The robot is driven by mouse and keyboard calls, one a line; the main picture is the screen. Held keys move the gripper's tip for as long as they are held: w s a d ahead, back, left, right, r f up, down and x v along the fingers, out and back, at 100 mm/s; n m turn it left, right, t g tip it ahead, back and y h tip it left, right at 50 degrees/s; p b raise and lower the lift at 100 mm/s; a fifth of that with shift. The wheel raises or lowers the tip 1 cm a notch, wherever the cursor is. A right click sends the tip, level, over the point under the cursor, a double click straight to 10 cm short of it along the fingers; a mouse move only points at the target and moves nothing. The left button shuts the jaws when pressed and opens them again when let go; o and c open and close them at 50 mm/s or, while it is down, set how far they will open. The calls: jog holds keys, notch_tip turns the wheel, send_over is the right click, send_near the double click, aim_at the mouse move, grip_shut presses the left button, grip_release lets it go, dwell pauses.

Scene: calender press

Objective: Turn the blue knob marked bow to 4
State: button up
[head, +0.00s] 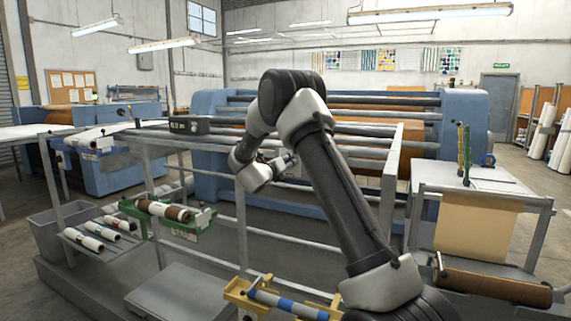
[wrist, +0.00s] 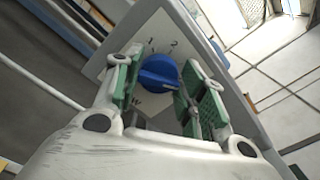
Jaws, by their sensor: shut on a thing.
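The blue knob (wrist: 158,72) sits on a pale plate (wrist: 145,35) on a grey panel in the wrist view. The numerals 1 and 2 show beyond the knob, and part of a lettered mark shows at its lower left. The 4 is not visible, and I cannot read the pointer setting. My gripper (wrist: 164,64) has its green-padded fingers on either side of the knob and is shut on it. In the head view my gripper (head: 284,163) is small and partly hidden by my own arm, at the rails before the blue press; the knob cannot be made out there.
The blue calender press (head: 465,115) stands behind grey rails (head: 240,225). A green cradle (head: 180,222) holds a brown roll at the left. A yellow cradle (head: 240,296) holds a blue-striped roll at the front. A side table (head: 430,180) stands at the right.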

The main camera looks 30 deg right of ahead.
jog(key=shift+s+f, duration=0.1)
jog(key=shift+f, duration=0.1)
dwell(0.3)
jog(key=o, duration=1)
jog(key=shift+r, duration=0.1)
jog(key=shift+a, duration=0.1)
jog(key=v, duration=1.1)
jog(key=shift+s+a, duration=0.3)
